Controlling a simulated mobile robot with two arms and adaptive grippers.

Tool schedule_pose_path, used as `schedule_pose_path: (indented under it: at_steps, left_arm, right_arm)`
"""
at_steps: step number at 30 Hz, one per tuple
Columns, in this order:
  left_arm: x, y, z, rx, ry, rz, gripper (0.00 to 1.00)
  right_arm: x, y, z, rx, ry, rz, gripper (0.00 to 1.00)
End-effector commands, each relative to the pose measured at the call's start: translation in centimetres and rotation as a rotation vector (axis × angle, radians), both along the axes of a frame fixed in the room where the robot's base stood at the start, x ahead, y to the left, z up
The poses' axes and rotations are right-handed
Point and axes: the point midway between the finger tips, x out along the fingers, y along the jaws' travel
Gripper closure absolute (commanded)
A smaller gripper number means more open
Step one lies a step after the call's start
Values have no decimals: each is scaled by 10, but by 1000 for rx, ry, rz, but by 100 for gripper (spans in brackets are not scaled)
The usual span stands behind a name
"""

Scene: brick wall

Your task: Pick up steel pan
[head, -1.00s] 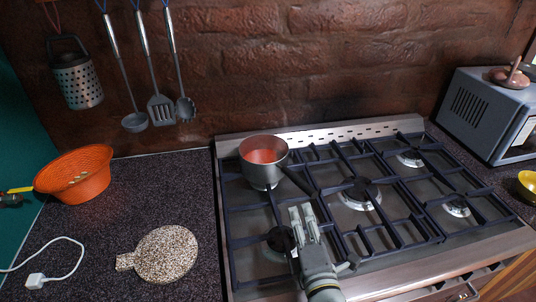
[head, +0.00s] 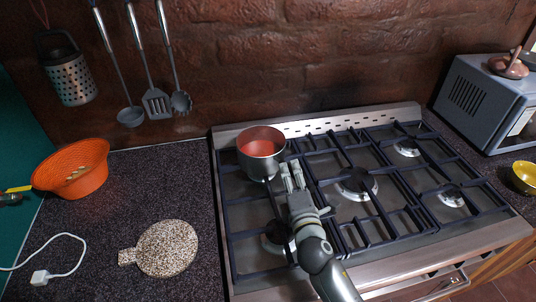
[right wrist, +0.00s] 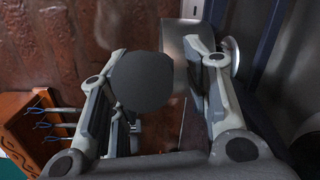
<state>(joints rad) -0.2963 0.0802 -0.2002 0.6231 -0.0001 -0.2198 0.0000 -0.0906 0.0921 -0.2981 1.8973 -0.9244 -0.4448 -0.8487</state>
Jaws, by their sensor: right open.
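The steel pan (head: 262,148), reddish inside, stands upright at the back left of the stove. My right gripper (head: 291,177) is just in front of the pan, around its dark handle, which it mostly hides in the head view. In the right wrist view the dark rounded handle end (right wrist: 142,84) shows between the open fingers (right wrist: 158,52), with part of the steel pan wall (right wrist: 183,38) behind. I cannot tell whether a finger touches the handle. My left gripper is not in view.
Black grates (head: 400,205) cover the stove around the pan. An orange colander (head: 72,172) and a speckled round board (head: 168,248) lie on the left counter. Utensils (head: 155,103) hang on the brick wall behind. A grey microwave (head: 485,105) stands at the right.

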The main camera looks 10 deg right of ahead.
Motion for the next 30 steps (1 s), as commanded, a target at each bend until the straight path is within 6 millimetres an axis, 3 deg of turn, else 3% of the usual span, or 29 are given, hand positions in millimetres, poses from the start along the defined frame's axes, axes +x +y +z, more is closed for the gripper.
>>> schedule_pose_path:
  at_steps: [4, 11, 22, 30]
  left_arm:
    - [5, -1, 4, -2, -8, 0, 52]
    - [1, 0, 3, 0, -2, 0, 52]
    - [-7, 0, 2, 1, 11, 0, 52]
    - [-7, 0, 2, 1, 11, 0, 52]
  right_arm:
    - [13, 0, -1, 1, 0, 0, 56]
    - [14, 0, -2, 1, 0, 1, 56]
    - [14, 0, -2, 0, 1, 1, 100]
    - [13, 0, -2, 0, 1, 1, 100]
